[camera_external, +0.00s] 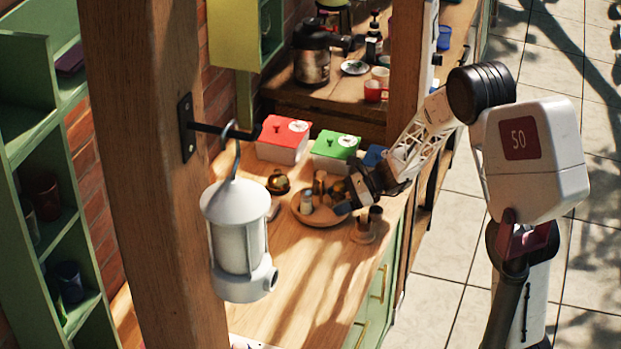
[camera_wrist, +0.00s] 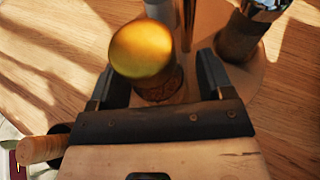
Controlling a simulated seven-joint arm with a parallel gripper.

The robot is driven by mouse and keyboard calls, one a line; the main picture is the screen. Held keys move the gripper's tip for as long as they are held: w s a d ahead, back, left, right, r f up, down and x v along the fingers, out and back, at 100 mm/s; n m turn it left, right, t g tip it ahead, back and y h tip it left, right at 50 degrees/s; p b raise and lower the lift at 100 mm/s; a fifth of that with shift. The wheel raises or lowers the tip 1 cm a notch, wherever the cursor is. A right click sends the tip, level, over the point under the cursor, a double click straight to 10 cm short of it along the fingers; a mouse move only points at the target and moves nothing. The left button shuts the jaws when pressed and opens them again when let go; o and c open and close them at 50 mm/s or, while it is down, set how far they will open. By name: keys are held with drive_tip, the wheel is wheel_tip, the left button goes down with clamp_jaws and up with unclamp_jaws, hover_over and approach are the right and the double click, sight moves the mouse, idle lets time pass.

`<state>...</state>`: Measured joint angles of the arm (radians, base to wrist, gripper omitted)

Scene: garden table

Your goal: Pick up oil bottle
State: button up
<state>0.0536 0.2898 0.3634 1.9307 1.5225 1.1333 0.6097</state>
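A bottle with a round gold cap (camera_wrist: 142,50) and a dark, speckled brownish body stands between my fingers in the wrist view. It may be the oil bottle, but I see no label. My gripper (camera_wrist: 158,66) is open around it, with a clear gap to the right finger. In the external view my gripper (camera_external: 347,205) is low at the right side of a round wooden tray (camera_external: 322,221) holding several small containers. The fingers partly hide what is between them there.
In the wrist view a brown shaker with a chrome top (camera_wrist: 240,40) stands close right of my fingers, and a white container (camera_wrist: 161,11) lies beyond. Red (camera_external: 282,141) and green (camera_external: 336,150) boxes stand behind the tray. A white lantern (camera_external: 236,240) hangs in the foreground.

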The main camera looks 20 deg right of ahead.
drive_tip(key=c, duration=1)
wheel_tip(320, 180, up, 18)
idle(0.4)
idle(0.5)
